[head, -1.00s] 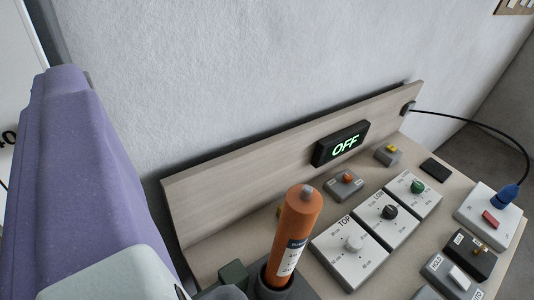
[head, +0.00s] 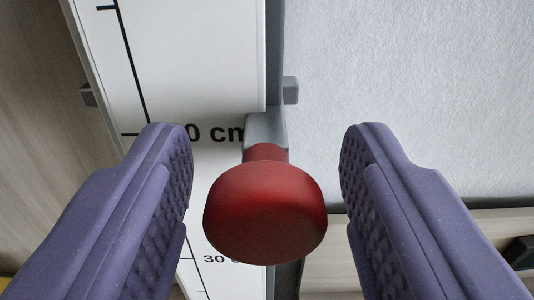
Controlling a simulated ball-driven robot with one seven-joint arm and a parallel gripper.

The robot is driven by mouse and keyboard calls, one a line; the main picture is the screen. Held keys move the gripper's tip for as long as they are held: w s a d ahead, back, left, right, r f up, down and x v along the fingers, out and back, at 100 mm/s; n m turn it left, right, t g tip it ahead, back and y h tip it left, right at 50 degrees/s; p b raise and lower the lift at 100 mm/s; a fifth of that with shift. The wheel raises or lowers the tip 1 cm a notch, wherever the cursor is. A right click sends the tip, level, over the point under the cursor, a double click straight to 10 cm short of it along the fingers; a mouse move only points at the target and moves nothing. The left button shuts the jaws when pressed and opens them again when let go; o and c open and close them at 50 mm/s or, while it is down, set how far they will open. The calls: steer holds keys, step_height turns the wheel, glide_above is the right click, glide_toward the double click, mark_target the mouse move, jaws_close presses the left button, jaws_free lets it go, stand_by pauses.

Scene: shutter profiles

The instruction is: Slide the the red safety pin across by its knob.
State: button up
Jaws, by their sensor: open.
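The red knob (head: 265,212) of the safety pin is close up in the middle of the head view. A short red stem joins it to a grey block (head: 266,131) on the edge of the panel. My gripper (head: 267,165) is open, with one purple finger to the left of the knob and one to the right. A gap shows between the knob and each finger, so neither seems to touch it. The pin beyond the grey block is hidden.
A white scale board (head: 184,60) with black centimetre marks stands behind the knob at left. A rough light wall (head: 420,90) fills the right. A small grey tab (head: 291,90) sticks out above the knob. Wooden board (head: 340,252) shows low at right.

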jaws_close()
steer(key=d, duration=0.4)
steer(key=shift+d+r, duration=0.1)
steer(key=shift+c, duration=1.7)
jaws_free()
steer(key=o, duration=0.3)
steer(key=shift+d, duration=0.25)
steer(key=shift+o, duration=0.2)
steer(key=shift+a, duration=0.1)
